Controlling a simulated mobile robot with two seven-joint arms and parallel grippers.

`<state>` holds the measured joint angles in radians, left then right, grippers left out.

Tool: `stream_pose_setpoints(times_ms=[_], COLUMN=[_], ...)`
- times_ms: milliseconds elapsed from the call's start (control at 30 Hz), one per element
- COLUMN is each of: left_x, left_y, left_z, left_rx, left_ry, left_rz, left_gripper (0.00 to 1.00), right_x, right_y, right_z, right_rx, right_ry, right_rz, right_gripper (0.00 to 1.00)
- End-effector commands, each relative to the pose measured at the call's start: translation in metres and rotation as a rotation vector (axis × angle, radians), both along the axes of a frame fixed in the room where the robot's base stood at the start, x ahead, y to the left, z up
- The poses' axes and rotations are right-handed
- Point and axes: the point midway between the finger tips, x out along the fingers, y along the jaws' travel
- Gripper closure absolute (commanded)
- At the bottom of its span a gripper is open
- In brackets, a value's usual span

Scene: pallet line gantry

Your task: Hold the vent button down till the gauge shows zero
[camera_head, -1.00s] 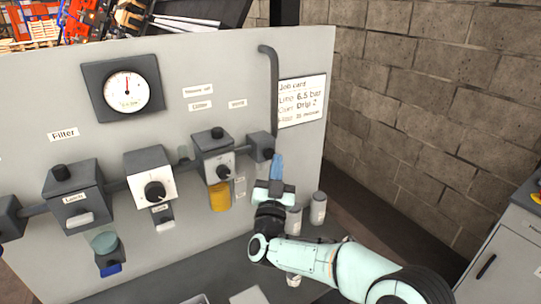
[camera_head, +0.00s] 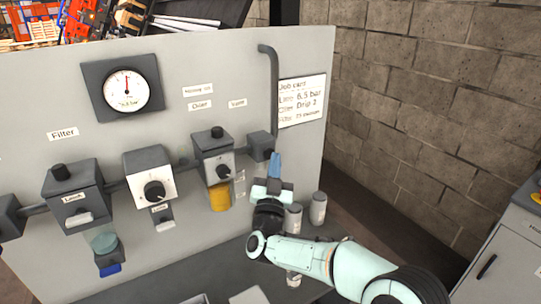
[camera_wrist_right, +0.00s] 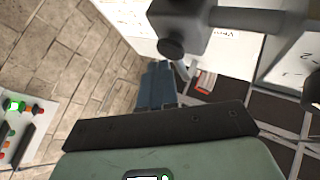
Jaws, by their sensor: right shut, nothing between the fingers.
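The round gauge (camera_head: 127,90) is on the upper left of the grey panel; its needle points up, well off the lower end of the dial. A small grey block (camera_head: 261,147) ends the pipe row at the right. In the right wrist view it carries a dark round button (camera_wrist_right: 171,48), beside a label that seems to read Vent. My right gripper (camera_head: 275,165) is shut and empty, its blue fingers upright just below and right of the block. In the wrist view its fingertips (camera_wrist_right: 158,68) are close to the button; I cannot tell if they touch. My left gripper is not in view.
A job card (camera_head: 302,102) hangs at the right. Grey canisters (camera_head: 318,208) stand beside my right arm.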

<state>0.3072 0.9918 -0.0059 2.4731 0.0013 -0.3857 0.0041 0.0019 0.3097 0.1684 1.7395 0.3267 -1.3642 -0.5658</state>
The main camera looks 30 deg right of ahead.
Motion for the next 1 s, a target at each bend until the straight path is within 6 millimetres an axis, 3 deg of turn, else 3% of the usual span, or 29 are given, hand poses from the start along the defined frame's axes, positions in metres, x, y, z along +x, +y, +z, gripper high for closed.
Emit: stream_pose_setpoints(times_ms=[1000], left_x=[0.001], left_y=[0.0], left_z=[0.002], left_rx=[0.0], left_ry=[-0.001], left_rz=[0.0], left_gripper=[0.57], right_x=[0.01], right_y=[0.001], right_z=[0.0], right_rx=[0.0], right_ry=[0.0], right_rz=[0.001], right_gripper=[1.0])
